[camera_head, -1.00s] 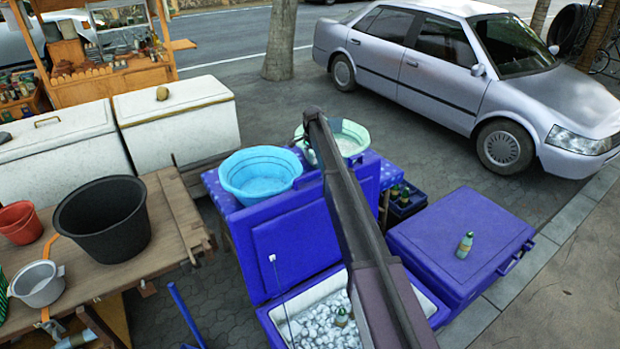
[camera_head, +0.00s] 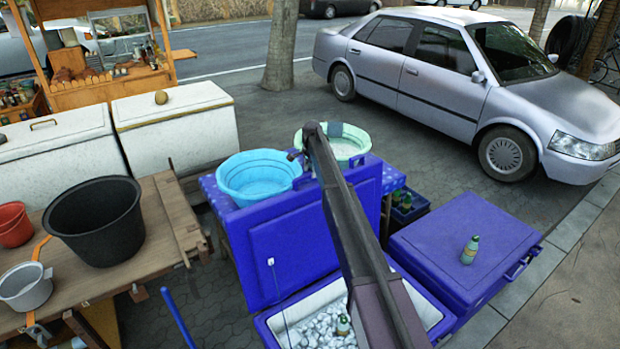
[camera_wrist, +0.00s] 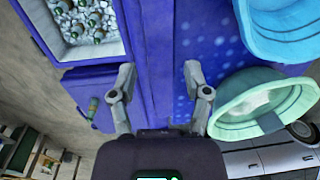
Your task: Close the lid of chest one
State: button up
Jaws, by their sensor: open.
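The open blue chest (camera_head: 432,305) holds ice and green bottles. Its blue lid (camera_head: 290,258) stands upright at the back, with a small white latch on its inner face. In the wrist view, the chest's white inner rim (camera_wrist: 92,54) is at upper left and the lid (camera_wrist: 152,40) runs down the middle. My gripper (camera_wrist: 160,72) is open and empty, with its fingers spread to either side of the lid's edge; I cannot tell whether they touch it. In the head view my arm hides part of the lid and chest, and most of the gripper.
Behind the lid, a blue basin (camera_head: 259,178) and a pale green basin (camera_head: 350,150) stand on a dotted blue cloth. A closed blue chest (camera_head: 430,240) with a bottle (camera_head: 469,250) on top stands at right. A wooden table (camera_head: 160,225) with buckets is at left.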

jog(key=shift+f+b, duration=0.3)
jog(key=shift+f, duration=0.2)
grip_shut()
